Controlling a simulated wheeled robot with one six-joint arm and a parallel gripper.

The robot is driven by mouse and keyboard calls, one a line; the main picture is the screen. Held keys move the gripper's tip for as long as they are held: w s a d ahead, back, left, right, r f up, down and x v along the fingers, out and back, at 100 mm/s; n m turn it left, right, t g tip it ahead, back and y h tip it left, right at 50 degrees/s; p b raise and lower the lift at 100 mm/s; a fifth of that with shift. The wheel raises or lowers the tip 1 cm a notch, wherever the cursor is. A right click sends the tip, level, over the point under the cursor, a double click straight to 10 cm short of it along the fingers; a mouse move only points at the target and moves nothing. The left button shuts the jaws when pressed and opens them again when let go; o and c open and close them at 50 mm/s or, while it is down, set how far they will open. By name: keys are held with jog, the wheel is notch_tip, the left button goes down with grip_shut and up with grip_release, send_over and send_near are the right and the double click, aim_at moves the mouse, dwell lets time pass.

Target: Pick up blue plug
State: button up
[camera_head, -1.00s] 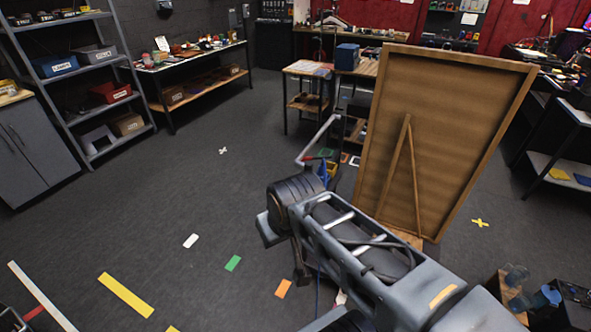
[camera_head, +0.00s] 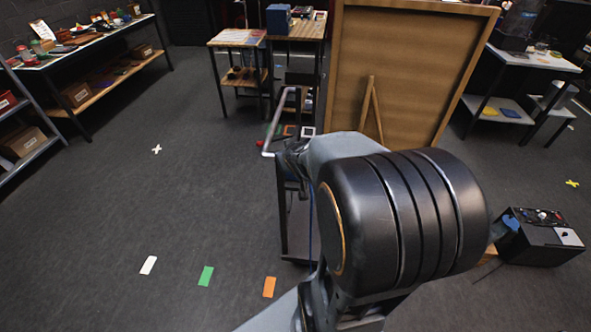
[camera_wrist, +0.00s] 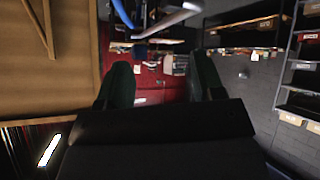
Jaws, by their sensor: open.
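I cannot pick out the blue plug for certain. A thin blue cable (camera_head: 311,215) hangs beside the cart in the head view. A blue curved strand (camera_wrist: 165,22) crosses the top of the wrist view, beside a pale metal bar (camera_wrist: 188,8). A small blue piece (camera_head: 511,222) shows at the black box on the right; I cannot tell what it is. My gripper (camera_wrist: 163,82) is open and empty in the wrist view, its two dark fingers apart. In the head view my arm hides the gripper.
A cart with a metal handle (camera_head: 283,115) stands behind my arm. A large wooden board (camera_head: 405,65) leans behind it. A black box (camera_head: 545,238) with controls is at right. A workbench (camera_head: 95,50) stands at far left. The floor (camera_head: 120,215) at left is open.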

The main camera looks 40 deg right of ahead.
jog(key=d+f+t+y+b, duration=0.1)
jog(key=d+f+t+b, duration=0.25)
jog(key=d+f, duration=0.6)
jog(key=shift+t+y, duration=0.4)
jog(key=shift+t, duration=0.05)
jog(key=shift+a+f+p+x, duration=0.2)
jog(key=shift+a+f+x, duration=0.1)
jog(key=shift+x, duration=2.1)
jog(key=shift+a+f+p+x, duration=0.2)
jog(key=shift+a+f+x, duration=0.15)
jog(key=shift+x, duration=2.1)
jog(key=shift+a+f+p+x, duration=0.2)
jog(key=shift+a+f+x, duration=0.1)
jog(key=shift+x, duration=2.1)
jog(key=shift+s+r, duration=0.1)
jog(key=shift+s, duration=0.1)
jog(key=c, duration=1)
